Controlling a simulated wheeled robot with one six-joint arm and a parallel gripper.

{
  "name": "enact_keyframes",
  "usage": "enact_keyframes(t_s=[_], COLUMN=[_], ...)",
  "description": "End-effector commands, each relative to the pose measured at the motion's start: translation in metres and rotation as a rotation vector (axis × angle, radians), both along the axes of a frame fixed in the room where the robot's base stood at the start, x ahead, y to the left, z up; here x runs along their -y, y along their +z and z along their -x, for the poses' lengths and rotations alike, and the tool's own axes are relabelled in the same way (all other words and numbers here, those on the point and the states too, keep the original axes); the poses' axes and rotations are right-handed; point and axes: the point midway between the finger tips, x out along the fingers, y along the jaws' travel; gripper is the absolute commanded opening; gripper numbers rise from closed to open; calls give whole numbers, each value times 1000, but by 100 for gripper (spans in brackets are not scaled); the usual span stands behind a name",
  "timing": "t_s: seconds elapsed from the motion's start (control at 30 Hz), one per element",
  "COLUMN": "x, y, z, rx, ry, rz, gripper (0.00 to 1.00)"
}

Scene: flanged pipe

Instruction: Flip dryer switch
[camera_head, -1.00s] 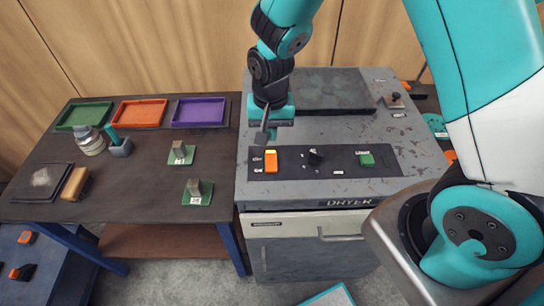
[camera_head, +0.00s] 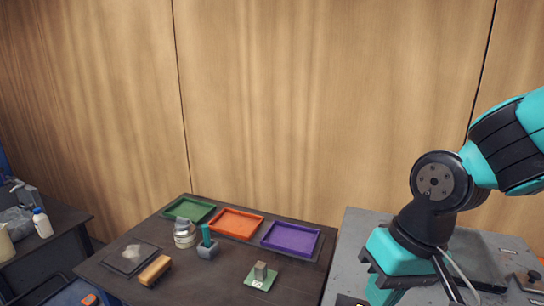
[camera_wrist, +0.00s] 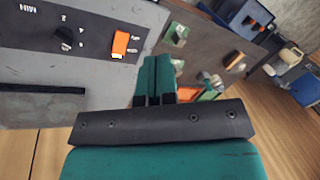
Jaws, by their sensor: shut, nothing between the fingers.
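The dryer (camera_head: 345,250) is the grey-topped unit at the lower right of the head view. Its control panel lies mostly below that picture's edge. In the wrist view the dark panel (camera_wrist: 92,28) is at the upper left, with an orange rocker switch (camera_wrist: 120,45) and a black knob (camera_wrist: 64,36). My gripper (camera_wrist: 156,62) is shut and empty. Its teal fingers appear just right of the orange switch in the wrist view; I cannot tell whether they touch anything. In the head view my wrist is at the lower right and the fingertips are not visible.
Left of the dryer is a dark table (camera_head: 190,285) with green (camera_head: 189,208), orange (camera_head: 236,222) and purple (camera_head: 291,239) trays, a jar (camera_head: 184,235), a brush (camera_head: 155,270) and a block on a green plate (camera_head: 261,277). A wooden wall (camera_head: 260,110) stands behind.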

Motion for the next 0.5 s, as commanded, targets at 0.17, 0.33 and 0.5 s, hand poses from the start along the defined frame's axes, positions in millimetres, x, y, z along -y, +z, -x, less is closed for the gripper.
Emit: enact_keyframes(t_s=[0.17, 0.33, 0.5], x=[-4, -4, -4], y=[14, 20, 22], z=[53, 78, 83], rx=[74, 109, 113], ry=[233, 350, 372], rz=[-64, -88, -91], gripper=[0, 0, 0])
